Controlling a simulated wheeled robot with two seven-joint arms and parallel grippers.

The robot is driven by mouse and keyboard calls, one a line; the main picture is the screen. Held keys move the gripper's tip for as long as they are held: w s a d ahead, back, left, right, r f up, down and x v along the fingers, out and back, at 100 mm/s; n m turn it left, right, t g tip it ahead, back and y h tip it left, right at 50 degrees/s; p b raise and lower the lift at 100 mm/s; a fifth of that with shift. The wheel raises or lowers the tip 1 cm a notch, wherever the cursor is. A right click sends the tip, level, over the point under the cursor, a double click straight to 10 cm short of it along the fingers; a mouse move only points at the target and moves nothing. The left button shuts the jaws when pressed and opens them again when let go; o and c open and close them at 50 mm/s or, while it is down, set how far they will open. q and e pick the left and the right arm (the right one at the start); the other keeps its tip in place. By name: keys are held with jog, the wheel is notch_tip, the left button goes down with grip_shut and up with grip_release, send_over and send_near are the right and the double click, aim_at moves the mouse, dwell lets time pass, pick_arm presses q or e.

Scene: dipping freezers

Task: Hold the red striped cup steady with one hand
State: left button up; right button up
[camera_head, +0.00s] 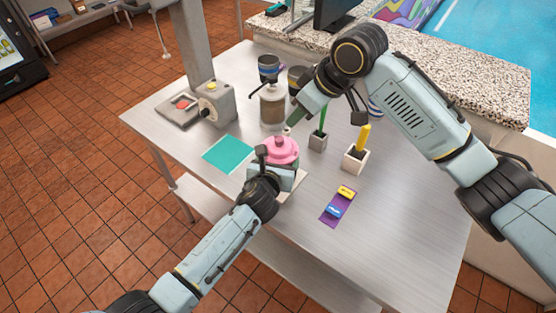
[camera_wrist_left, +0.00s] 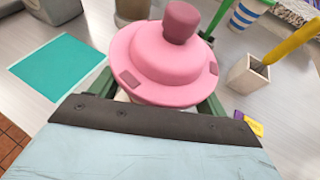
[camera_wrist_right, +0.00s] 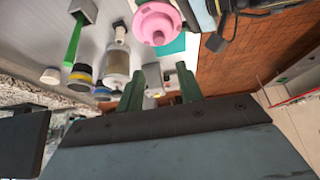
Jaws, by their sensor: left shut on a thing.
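A pink domed lid with a darker knob (camera_head: 283,148) tops a cup near the front of the table; it fills the upper middle of the left wrist view (camera_wrist_left: 170,60). The cup's body is mostly hidden under the lid and behind the gripper, so no red stripes can be made out. My left gripper (camera_head: 281,172) is shut on this cup, its green fingers on either side just under the lid. My right gripper (camera_wrist_right: 160,90) is open and empty, its fingers apart, above the table behind the lid. A blue-striped cup (camera_wrist_left: 246,12) stands farther back.
A teal mat (camera_head: 228,153) lies left of the lid. Holders with a green stick (camera_head: 317,142) and a yellow stick (camera_head: 355,159) stand to the right. A purple mat (camera_head: 329,214) bears small yellow and blue pieces. A tan-filled container (camera_head: 272,108) and a grey machine (camera_head: 216,103) stand behind.

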aim_at(279, 145)
dwell(0.4)
jog(key=shift+a, duration=0.15)
jog(key=c, duration=0.4)
jog(key=shift+w+a+f, duration=0.1)
jog(key=shift+a+f, duration=0.15)
jog(key=shift+a, duration=0.05)
jog(key=shift+c, duration=1)
jog(key=a+f+m+g+h, duration=0.1)
jog(key=a, duration=0.1)
jog(key=a+f+m+h, duration=0.1)
jog(key=a+m, duration=0.1)
jog(key=a+f+m+g+h, duration=0.1)
jog(key=a+f+m, duration=0.1)
jog(key=shift+w+f+g, duration=0.1)
jog(key=shift+w+g, duration=0.2)
jog(key=shift+w, duration=0.05)
grip_shut()
jog(key=shift+s+a+f+m+g+h, duration=0.15)
jog(key=shift+a+f+m+h, duration=0.2)
jog(key=shift+f, duration=0.85)
jog(key=shift+a+f+m+g+h, duration=0.15)
jog(key=shift+f+m, duration=0.3)
jog(key=shift+f, duration=0.75)
jog(key=shift+s+a+f+m+g+h, duration=0.15)
jog(key=shift+f+m+h, duration=0.2)
jog(key=shift+f, duration=0.85)
jog(key=shift+w+f, duration=0.1)
jog(key=shift+f, duration=0.05)
jog(key=shift+f, duration=0.15)
jog(key=shift+f, duration=0.2)
